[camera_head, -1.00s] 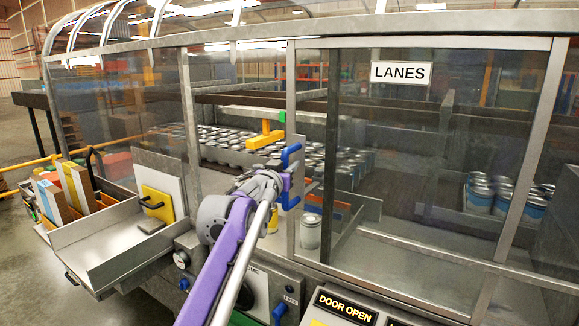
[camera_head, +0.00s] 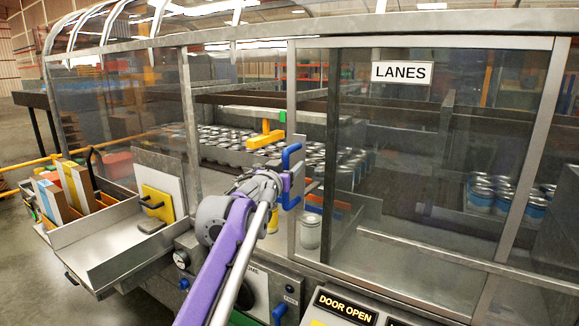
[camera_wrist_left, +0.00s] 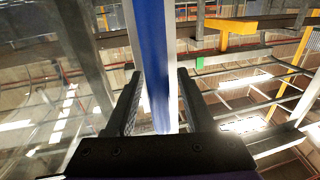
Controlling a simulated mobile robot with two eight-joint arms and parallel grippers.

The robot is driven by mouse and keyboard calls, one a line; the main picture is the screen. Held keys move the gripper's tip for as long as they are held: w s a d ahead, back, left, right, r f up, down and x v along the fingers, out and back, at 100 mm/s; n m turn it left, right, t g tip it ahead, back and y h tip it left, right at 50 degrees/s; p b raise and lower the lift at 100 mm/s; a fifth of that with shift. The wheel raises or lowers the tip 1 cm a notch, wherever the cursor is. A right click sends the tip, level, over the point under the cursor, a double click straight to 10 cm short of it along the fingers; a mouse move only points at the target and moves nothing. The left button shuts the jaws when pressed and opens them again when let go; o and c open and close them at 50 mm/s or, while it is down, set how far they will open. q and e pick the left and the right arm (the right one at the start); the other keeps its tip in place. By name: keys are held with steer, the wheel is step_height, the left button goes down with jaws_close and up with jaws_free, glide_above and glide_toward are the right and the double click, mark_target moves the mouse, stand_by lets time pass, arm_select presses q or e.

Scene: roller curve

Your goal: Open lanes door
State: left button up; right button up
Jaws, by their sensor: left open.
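A blue handle (camera_head: 288,155) stands upright at the door's left edge. My left gripper (camera_head: 283,184) is at this handle, with its purple arm reaching up from below. In the left wrist view, the blue handle bar (camera_wrist_left: 151,45) runs between the two dark, parted fingers (camera_wrist_left: 158,95). The jaws are open around the bar; whether either finger touches it I cannot tell. My right gripper is not in view.
Behind the panels are many cans (camera_head: 235,145), with a yellow bar (camera_head: 264,138) above them. A lit DOOR OPEN sign (camera_head: 345,305) is on the front console. A metal tray (camera_head: 95,252) juts out at left, beside a bin of boxes.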

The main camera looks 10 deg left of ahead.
arm_select(q)
steer(key=s+a+b, duration=0.1)
steer(key=s+b, duration=0.1)
steer(key=s, duration=0.8)
steer(key=shift+s+a, duration=0.2)
steer(key=shift+a, duration=0.1)
steer(key=s+a+f+n+g+y+p, duration=0.1)
steer(key=s+a+f+n+g+y, duration=0.15)
steer(key=s+f, duration=0.55)
steer(key=s+a+f+n+g+y, duration=0.1)
steer(key=s+a+f+g+y, duration=0.15)
steer(key=s+f, duration=0.45)
steer(key=s+d+f+m+g+h, duration=0.1)
steer(key=s+d+f+g, duration=0.1)
steer(key=s+f, duration=0.9)
steer(key=s+d+f+g+h+p, duration=0.1)
steer(key=s+f+g, duration=0.4)
steer(key=s+f, duration=0.5)
step_height(320, 180, down, 5)
steer(key=shift+s+d+r+m, duration=0.1)
steer(key=shift+s+d+m, duration=0.3)
steer(key=shift+d, duration=0.35)
